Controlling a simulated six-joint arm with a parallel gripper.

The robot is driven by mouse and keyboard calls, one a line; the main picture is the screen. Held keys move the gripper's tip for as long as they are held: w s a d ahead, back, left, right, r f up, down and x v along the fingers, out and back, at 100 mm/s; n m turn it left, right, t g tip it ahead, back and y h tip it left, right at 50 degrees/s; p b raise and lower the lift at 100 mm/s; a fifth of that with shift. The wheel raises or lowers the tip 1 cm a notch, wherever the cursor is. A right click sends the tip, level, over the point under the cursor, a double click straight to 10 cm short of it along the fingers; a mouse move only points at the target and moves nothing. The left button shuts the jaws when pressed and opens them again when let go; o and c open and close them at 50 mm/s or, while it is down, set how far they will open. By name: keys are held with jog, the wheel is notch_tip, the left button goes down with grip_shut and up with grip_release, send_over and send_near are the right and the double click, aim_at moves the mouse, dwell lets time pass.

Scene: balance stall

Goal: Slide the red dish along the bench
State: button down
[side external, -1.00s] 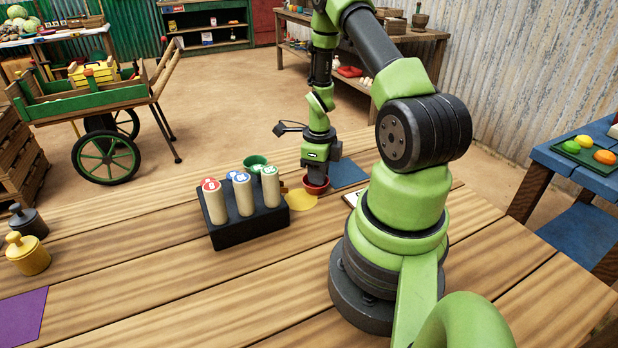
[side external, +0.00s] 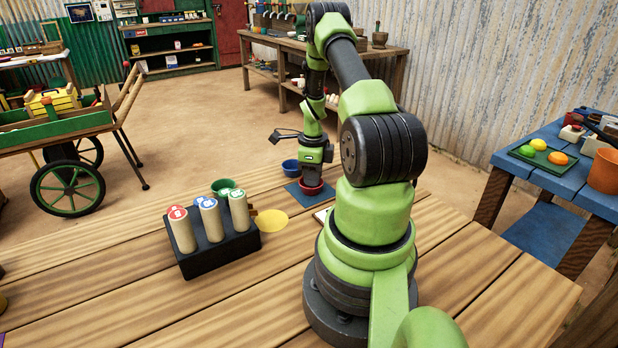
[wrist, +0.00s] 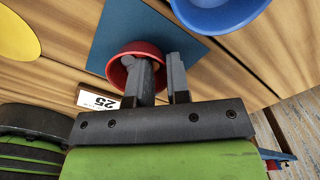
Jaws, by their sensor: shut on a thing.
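The red dish (side external: 313,190) is a small round bowl on the blue square mat (side external: 292,188) at the far side of the bench. It also shows in the wrist view (wrist: 118,72), where it overlaps the mat (wrist: 150,22). My gripper (side external: 311,178) points down at the dish. In the wrist view, my gripper (wrist: 163,72) has one finger inside the dish and the other outside, shut on its wall. I cannot tell whether the dish's base touches the mat. The fingers hide part of the rim.
A blue bowl (side external: 290,167) stands just behind the mat. A flat yellow disc (side external: 271,223) lies to the left, near a green dish (side external: 222,184) and a dark rack (side external: 218,252) of wooden pegs. A card reading 25 (wrist: 98,99) lies beside the mat. The front bench is clear.

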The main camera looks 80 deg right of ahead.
jog(key=c, duration=1)
grip_release()
jog(key=shift+r, duration=4)
